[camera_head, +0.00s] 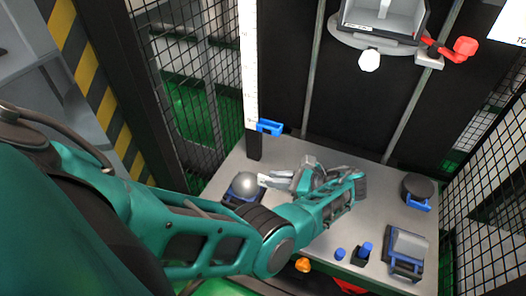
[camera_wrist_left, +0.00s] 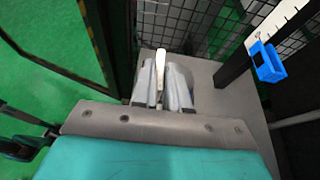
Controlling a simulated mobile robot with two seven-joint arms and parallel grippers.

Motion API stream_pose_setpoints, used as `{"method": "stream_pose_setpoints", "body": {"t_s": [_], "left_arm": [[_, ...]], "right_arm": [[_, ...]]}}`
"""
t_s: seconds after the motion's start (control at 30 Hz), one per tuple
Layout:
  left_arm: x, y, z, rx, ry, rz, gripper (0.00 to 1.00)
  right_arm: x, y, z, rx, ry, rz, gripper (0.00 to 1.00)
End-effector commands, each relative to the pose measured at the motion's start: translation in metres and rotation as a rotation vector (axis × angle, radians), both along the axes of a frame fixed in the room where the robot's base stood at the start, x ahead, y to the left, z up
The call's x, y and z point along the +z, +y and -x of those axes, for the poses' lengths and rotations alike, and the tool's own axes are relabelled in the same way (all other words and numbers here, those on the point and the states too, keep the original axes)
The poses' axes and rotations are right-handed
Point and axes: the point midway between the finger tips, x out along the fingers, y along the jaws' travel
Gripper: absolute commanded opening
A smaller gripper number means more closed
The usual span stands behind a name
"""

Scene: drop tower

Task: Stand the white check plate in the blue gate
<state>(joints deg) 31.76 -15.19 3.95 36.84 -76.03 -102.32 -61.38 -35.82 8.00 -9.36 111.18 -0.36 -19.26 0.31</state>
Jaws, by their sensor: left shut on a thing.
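The white check plate (camera_wrist_left: 160,65) is a narrow white strip between the grey fingers of my left gripper (camera_wrist_left: 163,85) in the left wrist view. In the head view my left gripper (camera_head: 285,181) is shut on the plate, whose white end (camera_head: 268,180) sticks out to the left, above the grey table. The blue gate (camera_head: 270,127) is a small bracket on the upright post with the white scale, beyond the gripper and apart from it. The gate also shows in the left wrist view (camera_wrist_left: 268,62), to the right of the fingers. My right gripper is not in view.
A silver ball (camera_head: 246,184) rests in a blue holder left of the gripper. A dark cylinder (camera_head: 418,187), blue pegs (camera_head: 364,251) and a grey block in a blue cradle (camera_head: 407,248) stand at the right. Mesh fencing (camera_head: 195,90) bounds the sides.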

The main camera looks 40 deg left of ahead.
Motion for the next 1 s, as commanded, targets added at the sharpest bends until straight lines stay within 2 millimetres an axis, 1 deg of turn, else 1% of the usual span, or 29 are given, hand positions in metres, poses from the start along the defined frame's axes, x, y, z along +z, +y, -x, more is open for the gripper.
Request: {"method": "stream_pose_setpoints", "body": {"t_s": [0.03, 0.13, 0.43, 0.53, 0.67, 0.77, 0.83, 0.87, 0.93, 1.0], "left_arm": [[-0.001, -0.009, 0.002, 0.002, 0.002, 0.002, 0.0], [-0.002, -0.017, 0.005, 0.005, 0.0, 0.001, 0.0], [-0.002, -0.019, 0.006, 0.006, -0.001, 0.0, 0.0], [-0.006, -0.019, 0.006, 0.006, -0.001, 0.0, 0.0], [-0.025, -0.019, 0.006, 0.005, 0.0, 0.0, 0.0], [-0.042, -0.019, 0.006, 0.005, 0.0, 0.0, 0.0], [-0.054, -0.019, 0.006, 0.005, 0.0, 0.001, 0.0], [-0.058, -0.019, 0.006, 0.006, 0.0, 0.001, 0.0], [-0.069, -0.019, 0.006, 0.005, 0.0, 0.001, 0.0], [-0.08, -0.019, 0.006, 0.005, 0.0, 0.001, 0.0]], "right_arm": [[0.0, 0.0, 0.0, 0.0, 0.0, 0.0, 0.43], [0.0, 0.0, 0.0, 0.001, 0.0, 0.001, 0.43], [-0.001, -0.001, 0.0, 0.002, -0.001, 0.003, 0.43], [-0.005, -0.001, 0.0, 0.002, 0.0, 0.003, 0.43], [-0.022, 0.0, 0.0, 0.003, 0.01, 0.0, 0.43], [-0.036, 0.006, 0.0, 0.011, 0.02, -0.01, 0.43], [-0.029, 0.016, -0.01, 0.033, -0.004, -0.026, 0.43], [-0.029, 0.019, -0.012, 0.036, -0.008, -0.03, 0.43], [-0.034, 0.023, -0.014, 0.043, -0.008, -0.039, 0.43], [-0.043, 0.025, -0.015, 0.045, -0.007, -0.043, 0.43]]}}
